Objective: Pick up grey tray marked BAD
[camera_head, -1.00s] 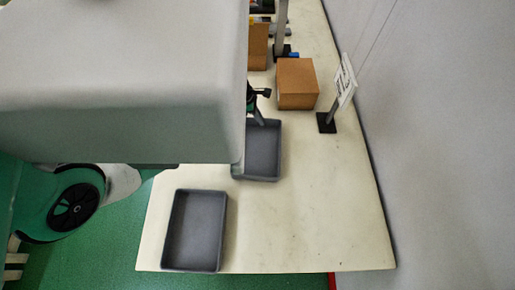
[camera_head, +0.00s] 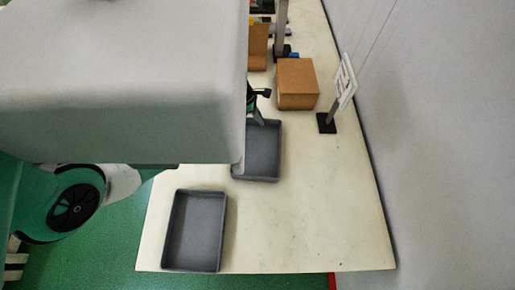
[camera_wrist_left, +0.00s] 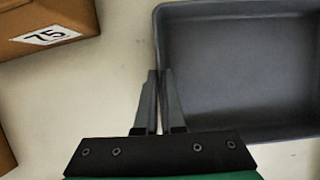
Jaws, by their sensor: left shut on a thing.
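Two grey trays lie on the pale table in the head view. The farther tray (camera_head: 262,152) is partly covered at its left by a large grey part of my own body. The nearer tray (camera_head: 195,230) lies at the table's front left. No BAD mark is readable on either. My left gripper (camera_head: 259,120) is at the far wall of the farther tray. In the left wrist view its fingers (camera_wrist_left: 160,75) are shut on the wall of that grey tray (camera_wrist_left: 240,80), near a corner. The tray looks empty and seems to rest on the table. My right gripper is not in view.
A brown box (camera_head: 297,84) stands beyond the farther tray, beside a small sign on a black stand (camera_head: 327,123). The table's right front is clear; a wall runs along the right.

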